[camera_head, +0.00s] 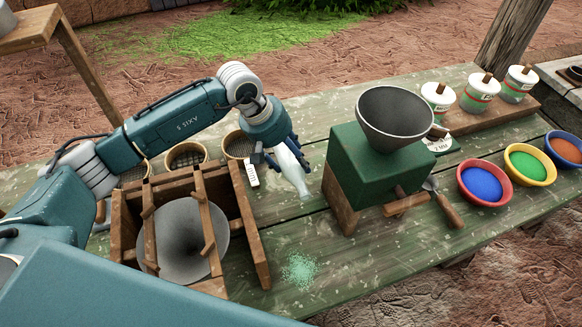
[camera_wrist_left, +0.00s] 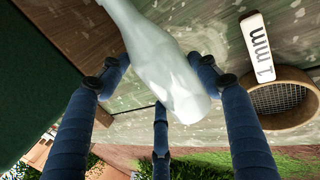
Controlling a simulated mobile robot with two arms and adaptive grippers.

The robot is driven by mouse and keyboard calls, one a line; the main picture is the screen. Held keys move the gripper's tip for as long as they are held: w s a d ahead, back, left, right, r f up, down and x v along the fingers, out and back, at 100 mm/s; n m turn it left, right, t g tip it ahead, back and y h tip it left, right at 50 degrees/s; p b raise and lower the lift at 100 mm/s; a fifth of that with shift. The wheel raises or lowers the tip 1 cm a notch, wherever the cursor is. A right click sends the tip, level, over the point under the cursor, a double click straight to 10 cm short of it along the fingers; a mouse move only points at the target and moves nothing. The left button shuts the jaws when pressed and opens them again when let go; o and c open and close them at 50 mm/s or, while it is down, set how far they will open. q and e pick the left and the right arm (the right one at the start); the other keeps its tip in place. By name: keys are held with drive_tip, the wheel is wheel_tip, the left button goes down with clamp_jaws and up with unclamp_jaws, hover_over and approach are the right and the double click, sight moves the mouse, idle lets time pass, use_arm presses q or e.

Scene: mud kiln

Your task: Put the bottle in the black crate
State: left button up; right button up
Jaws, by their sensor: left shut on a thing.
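A pale, whitish glass-like bottle (camera_head: 292,170) is held by my left gripper (camera_head: 280,150) over the green worktable, between the wooden frame and the green grinder. The bottle is tilted, with its narrower end toward the lower right in the head view. In the left wrist view the blue fingers of the gripper (camera_wrist_left: 158,85) close around the bottle (camera_wrist_left: 165,60). Whether the bottle touches the tabletop is hard to tell. I make out no black crate in either view. My right gripper is not in view.
A green grinder with a dark funnel (camera_head: 395,112) stands right of the bottle, a wooden frame with a grey cone (camera_head: 180,245) left. Sieves (camera_head: 186,155) sit behind. Pigment bowls (camera_head: 484,183), a trowel (camera_head: 446,206) and jars (camera_head: 480,92) are farther right. The front middle holds only green powder (camera_head: 300,270).

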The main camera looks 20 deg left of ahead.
sight(292, 171)
use_arm(q)
wheel_tip(292, 171, down, 2)
drive_tip(key=shift+d+f, duration=0.1)
wheel_tip(292, 171, down, 3)
drive_tip(key=shift+f+p, duration=0.2)
drive_tip(key=shift+p, duration=0.45)
drive_tip(key=shift+f, duration=0.15)
drive_tip(key=shift+f+b, duration=0.2)
drive_tip(key=shift+b, duration=0.15)
drive_tip(key=o, duration=1.3)
drive_tip(key=shift+o, duration=0.7)
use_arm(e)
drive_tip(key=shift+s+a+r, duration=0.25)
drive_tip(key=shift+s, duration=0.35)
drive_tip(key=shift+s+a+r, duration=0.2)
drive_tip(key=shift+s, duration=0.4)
use_arm(q)
drive_tip(key=shift+r, duration=0.1)
